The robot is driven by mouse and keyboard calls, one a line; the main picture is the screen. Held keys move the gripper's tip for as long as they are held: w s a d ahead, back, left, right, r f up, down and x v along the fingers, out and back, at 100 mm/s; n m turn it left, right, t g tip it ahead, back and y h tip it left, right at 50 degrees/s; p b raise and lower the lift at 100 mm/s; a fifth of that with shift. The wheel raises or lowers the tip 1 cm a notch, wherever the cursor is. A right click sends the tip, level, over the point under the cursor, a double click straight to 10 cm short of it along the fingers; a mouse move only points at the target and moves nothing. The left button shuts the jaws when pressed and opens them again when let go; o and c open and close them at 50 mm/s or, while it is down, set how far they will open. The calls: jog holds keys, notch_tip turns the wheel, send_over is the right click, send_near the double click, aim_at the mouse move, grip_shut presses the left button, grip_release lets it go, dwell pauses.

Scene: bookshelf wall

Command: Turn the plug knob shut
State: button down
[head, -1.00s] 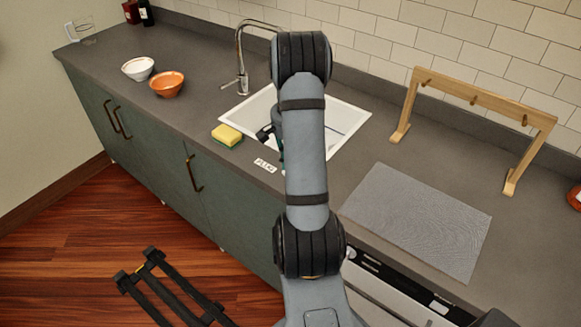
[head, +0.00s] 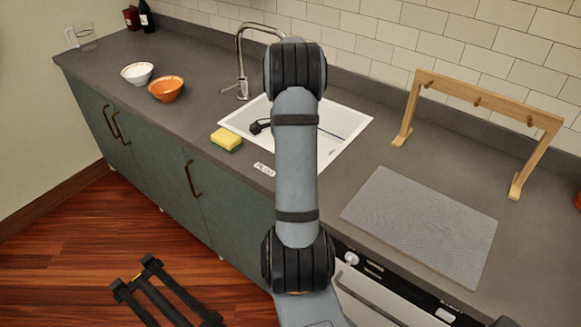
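A small white label (head: 264,169) lies on the counter in front of the sink; its lettering is too small to read now but looked like "PLUG" earlier. I cannot make out the plug knob; my arm covers the counter just right of the label. The white sink (head: 345,148) is set into the counter behind my arm. A dark part that looks like my gripper (head: 260,127) shows left of my arm, over the left side of the sink. Most of it is hidden, so I cannot tell whether its fingers are open or shut.
A yellow-green sponge (head: 227,139) sits left of the sink, near the faucet (head: 241,65). A white bowl (head: 137,73) and an orange bowl (head: 166,88) stand farther left. A grey mat (head: 420,225) and wooden rack (head: 482,103) are on the right.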

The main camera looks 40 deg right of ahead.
jog(key=c, duration=1.7)
grip_release()
notch_tip(320, 180, up, 12)
jog(key=shift+r, duration=0.1)
notch_tip(320, 180, down, 12)
jog(key=shift+f, duration=0.1)
